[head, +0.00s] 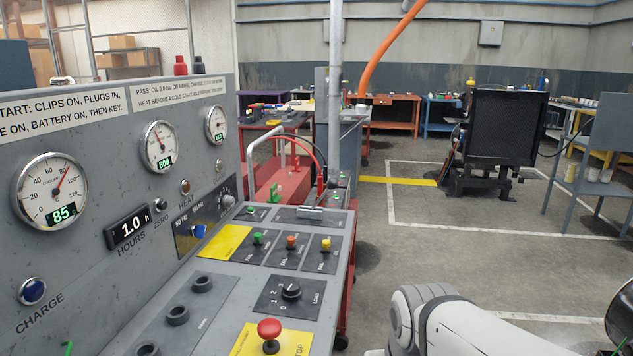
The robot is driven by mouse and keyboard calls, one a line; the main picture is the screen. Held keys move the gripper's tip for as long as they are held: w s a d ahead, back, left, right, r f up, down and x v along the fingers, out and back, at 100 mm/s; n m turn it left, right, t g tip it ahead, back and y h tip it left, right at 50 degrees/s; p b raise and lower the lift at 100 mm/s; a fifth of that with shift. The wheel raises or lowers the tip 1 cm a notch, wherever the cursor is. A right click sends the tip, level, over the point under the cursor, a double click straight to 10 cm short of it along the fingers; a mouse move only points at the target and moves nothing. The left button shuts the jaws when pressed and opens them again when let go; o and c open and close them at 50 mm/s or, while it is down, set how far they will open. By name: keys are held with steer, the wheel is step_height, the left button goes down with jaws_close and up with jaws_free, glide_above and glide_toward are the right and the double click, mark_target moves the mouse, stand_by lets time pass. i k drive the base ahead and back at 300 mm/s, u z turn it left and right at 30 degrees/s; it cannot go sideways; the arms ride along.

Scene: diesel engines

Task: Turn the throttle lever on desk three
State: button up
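A grey control desk (200,270) fills the left and middle of the head view; I see no desk number on it. A short silver handle (311,212) sits on a dark plate at the far end of its sloped top. It may be the throttle lever, but its label is not legible. The desk's upright panel carries several gauges; one reads 85 (50,190) and another 800 (160,148). My white arm links show at the bottom right, apart from the desk. My gripper is not in view.
A red mushroom button (269,330), a rotary knob (291,291) and small green, orange and yellow toggles stand on the desk top. A grey post (335,100) rises beyond it. Open floor (400,260) lies right of the desk. A black engine unit (500,130) stands farther back.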

mark_target(332, 183)
steer(key=z, duration=0.05)
steer(key=k, duration=1.3)
steer(key=z, duration=0.6)
steer(key=i, duration=2.55)
steer(key=u, duration=0.75)
steer(key=k, duration=0.7)
steer(key=u, duration=0.3)
steer(key=i, duration=0.25)
steer(key=z, duration=0.2)
